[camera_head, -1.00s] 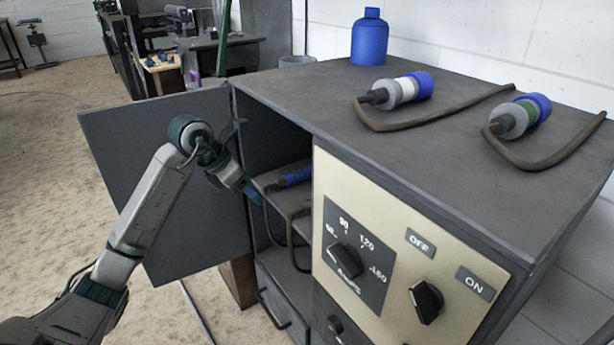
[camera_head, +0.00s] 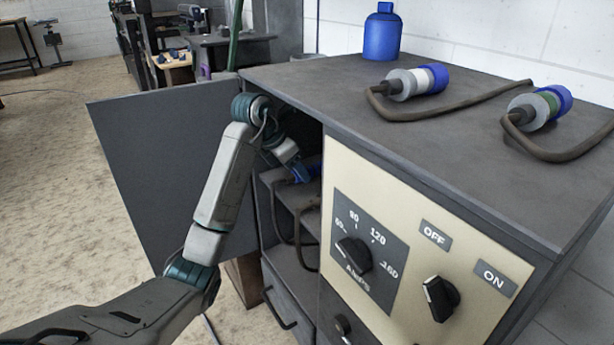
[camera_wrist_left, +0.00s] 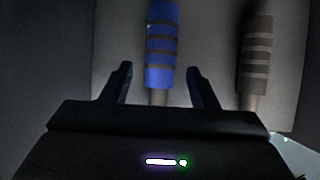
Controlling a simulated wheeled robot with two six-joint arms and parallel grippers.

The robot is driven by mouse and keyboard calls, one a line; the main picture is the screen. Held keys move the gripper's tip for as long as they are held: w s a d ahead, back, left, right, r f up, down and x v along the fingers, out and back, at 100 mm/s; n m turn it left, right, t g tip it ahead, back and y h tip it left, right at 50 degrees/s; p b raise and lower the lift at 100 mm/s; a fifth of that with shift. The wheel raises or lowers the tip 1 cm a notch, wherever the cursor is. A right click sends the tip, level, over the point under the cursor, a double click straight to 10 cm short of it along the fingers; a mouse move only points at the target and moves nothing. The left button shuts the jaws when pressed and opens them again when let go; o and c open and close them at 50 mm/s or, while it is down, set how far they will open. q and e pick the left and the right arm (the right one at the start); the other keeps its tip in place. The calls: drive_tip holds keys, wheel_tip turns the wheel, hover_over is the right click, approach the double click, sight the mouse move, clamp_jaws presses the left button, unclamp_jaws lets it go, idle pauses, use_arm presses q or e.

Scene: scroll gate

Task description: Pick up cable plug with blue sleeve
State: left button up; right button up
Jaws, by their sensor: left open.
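The cable plug with the blue sleeve (camera_wrist_left: 161,45) lies on the shelf inside the open cabinet, its grey cable end toward my gripper. In the head view a bit of its blue sleeve (camera_head: 314,170) shows beside my gripper; the rest is hidden. My left gripper (camera_head: 303,174) is inside the cabinet opening at the shelf. In the left wrist view its open fingers (camera_wrist_left: 159,80) stand on either side of the plug's near end, with gaps on both sides. A second plug with a brown-grey sleeve (camera_wrist_left: 255,55) lies to the right, outside the fingers. My right gripper is not seen.
The cabinet door (camera_head: 165,180) stands open at the left. A control panel (camera_head: 400,260) with knobs is right of the opening. On the cabinet top (camera_head: 330,85) are a blue bottle (camera_head: 382,35) and two connectors with cables, one white-banded (camera_head: 416,82), one green-banded (camera_head: 537,107).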

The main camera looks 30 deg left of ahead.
use_arm(q)
drive_tip(key=shift+w+d+f, duration=0.25)
drive_tip(key=shift+w+d, duration=0.15)
drive_tip(key=shift+w, duration=0.2)
drive_tip(key=shift+w+f+b, duration=0.1)
drive_tip(key=shift+f+b, duration=0.25)
drive_tip(key=shift+b, duration=0.05)
clamp_jaws()
drive_tip(key=shift+r, duration=0.1)
drive_tip(key=shift+r, duration=0.15)
